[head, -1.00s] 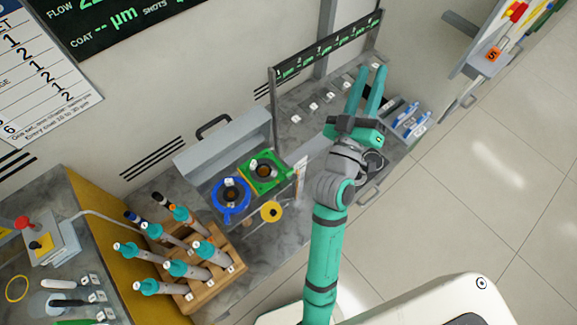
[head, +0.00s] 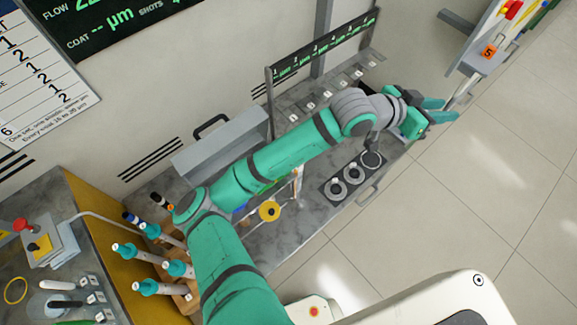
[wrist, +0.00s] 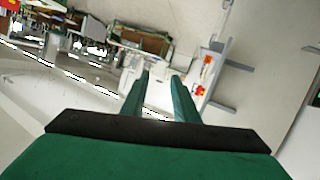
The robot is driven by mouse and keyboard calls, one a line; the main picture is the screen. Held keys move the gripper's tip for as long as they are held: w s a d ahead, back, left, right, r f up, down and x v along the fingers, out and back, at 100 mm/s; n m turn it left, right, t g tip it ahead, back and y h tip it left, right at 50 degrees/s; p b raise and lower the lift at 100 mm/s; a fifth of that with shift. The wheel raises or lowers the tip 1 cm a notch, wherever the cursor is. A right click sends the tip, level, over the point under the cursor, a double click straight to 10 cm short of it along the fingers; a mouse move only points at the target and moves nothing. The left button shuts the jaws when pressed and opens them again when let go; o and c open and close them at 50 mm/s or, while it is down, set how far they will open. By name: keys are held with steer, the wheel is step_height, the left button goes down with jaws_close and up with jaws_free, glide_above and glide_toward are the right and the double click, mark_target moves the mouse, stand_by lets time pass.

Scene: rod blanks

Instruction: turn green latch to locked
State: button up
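The green latch cannot be made out. The green square fixture by the grey lidded box is almost wholly hidden behind my arm in the head view. A sliver of the blue ring fixture (head: 240,209) shows below my forearm. My gripper (head: 450,109) is at the right, above the floor beyond the bench end, well away from those fixtures. In the wrist view my gripper (wrist: 160,77) has its two green fingers apart, with nothing held between them.
A grey lidded box (head: 222,143) stands at the back of the bench. A black plate with three round sockets (head: 352,175) lies below my forearm. A wooden rack of teal-capped rods (head: 160,262) is at lower left. A grey stand with a 5 label (head: 488,52) is at upper right.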

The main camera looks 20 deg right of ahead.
steer(key=w+a+f+y, duration=0.45)
steer(key=a+f, duration=0.35)
steer(key=a, duration=0.2)
steer(key=w+a+f+y, duration=0.3)
steer(key=a+f+y, duration=0.3)
steer(key=a+f, duration=0.3)
steer(key=w+a+f+n+t+y, duration=0.1)
steer(key=w+a+y, duration=0.1)
steer(key=a, duration=0.5)
steer(key=w+a+n+y, duration=0.1)
steer(key=w+a+y, duration=0.1)
steer(key=a, duration=0.6)
steer(key=f, duration=1)
steer(key=shift+d, duration=0.2)
jaws_close()
